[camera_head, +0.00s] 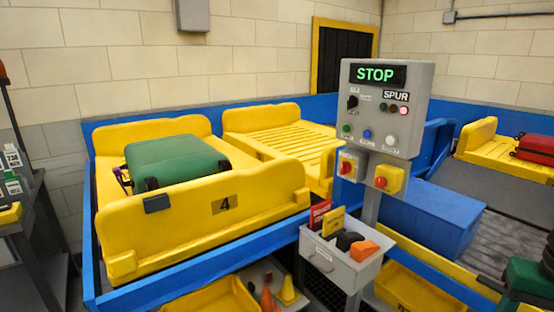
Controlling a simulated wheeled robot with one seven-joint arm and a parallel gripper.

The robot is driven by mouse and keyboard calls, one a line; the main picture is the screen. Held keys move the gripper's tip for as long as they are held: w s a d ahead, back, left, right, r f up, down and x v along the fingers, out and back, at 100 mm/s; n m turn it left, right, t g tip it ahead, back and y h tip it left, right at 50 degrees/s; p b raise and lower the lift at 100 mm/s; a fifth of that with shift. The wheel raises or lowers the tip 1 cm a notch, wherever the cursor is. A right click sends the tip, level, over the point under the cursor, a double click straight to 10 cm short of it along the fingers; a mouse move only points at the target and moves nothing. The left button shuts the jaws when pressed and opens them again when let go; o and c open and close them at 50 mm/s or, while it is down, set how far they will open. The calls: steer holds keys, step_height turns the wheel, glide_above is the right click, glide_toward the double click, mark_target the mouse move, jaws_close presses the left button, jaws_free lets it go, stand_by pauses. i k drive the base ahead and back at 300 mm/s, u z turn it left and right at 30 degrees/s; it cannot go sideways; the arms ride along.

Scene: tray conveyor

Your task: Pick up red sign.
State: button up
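A small red sign (319,214) stands upright at the back left of a grey open bin (337,266) below the control panel. A yellow sign (333,223) stands right beside it and overlaps its lower right part. The bin's front wall hides the red sign's lower edge. Black items and an orange item (364,250) lie in the same bin to the right. My gripper is not in view.
A grey control box (385,108) showing "STOP" rises on a post behind the bin. Blue conveyor rails run past it. A yellow tray (230,215) with a green suitcase (185,157) is at left. Cones (287,290) and yellow bins (410,292) sit below. A cart stands far left.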

mark_target(317, 210)
steer(key=u, duration=0.5)
steer(key=k, duration=0.55)
steer(key=z, duration=1.2)
steer(key=i, duration=1.1)
steer(key=u, duration=0.05)
